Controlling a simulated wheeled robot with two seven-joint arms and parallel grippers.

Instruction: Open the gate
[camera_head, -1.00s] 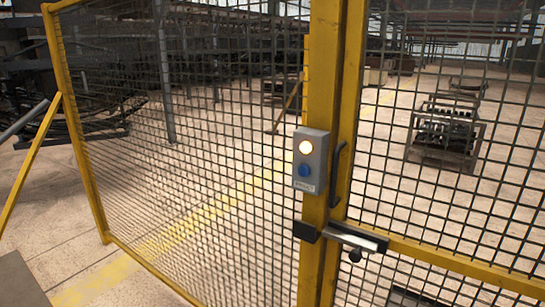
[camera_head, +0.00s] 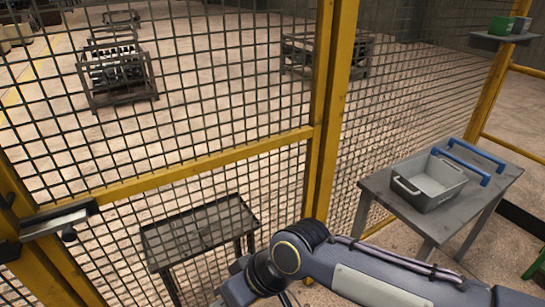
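The gate (camera_head: 180,172) is a yellow-framed wire-mesh panel spanning the left and middle of the view. It looks shut, in line with the yellow post at its right (camera_head: 335,100). A grey metal latch bar (camera_head: 55,222) with a dark knob (camera_head: 68,236) sits at the gate's left edge, at the far left of the view. My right arm comes in from the lower right in front of the mesh. Its gripper is out of view below the bottom edge. My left gripper is not in view.
A grey table (camera_head: 472,205) at right holds a grey bin (camera_head: 430,183) and blue-handled things (camera_head: 470,152). Behind the gate stand a dark tray table (camera_head: 200,232) and metal racks (camera_head: 118,75). A small shelf (camera_head: 505,40) is at upper right.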

